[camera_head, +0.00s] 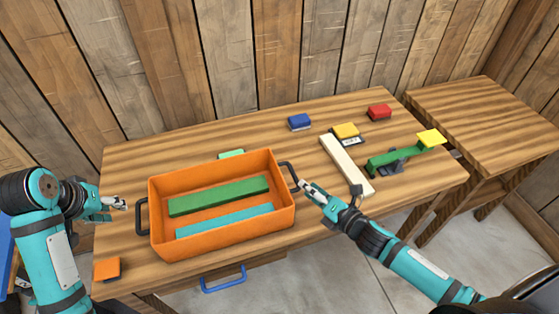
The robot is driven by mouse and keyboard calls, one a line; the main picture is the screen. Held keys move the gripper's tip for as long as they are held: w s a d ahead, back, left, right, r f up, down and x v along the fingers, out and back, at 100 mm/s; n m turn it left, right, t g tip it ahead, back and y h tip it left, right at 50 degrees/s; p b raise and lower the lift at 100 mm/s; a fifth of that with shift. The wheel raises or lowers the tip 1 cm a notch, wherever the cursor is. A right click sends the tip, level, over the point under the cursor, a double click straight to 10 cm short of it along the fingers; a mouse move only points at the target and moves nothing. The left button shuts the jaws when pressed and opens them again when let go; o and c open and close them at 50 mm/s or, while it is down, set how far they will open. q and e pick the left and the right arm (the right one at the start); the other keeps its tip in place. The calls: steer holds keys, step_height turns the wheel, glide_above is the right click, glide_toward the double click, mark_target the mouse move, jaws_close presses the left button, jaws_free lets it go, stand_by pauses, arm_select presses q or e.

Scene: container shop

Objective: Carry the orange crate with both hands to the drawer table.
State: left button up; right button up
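The orange crate (222,238) stands on the wooden table (130,160), towards its left half. A green bar (218,196) and a teal bar (224,220) lie inside it. The crate has a black left handle (142,217) and a black right handle (289,174). My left gripper (120,203) is left of the left handle, apart from it, with its fingers looking spread and empty. My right gripper (304,186) is close beside the right handle; whether it touches or grips it is unclear. A blue drawer handle (224,281) shows below this table's front edge.
A cream bar (345,163), a green bar on a dark stand (393,160), and blue (299,122), yellow (345,130) and red (379,112) blocks lie right of the crate. An orange block (107,269) is front left. A second wooden table (490,120) stands right.

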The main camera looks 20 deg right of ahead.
steer(key=v, duration=0.5)
steer(key=shift+s+d+r, duration=0.1)
steer(key=shift+s, duration=0.25)
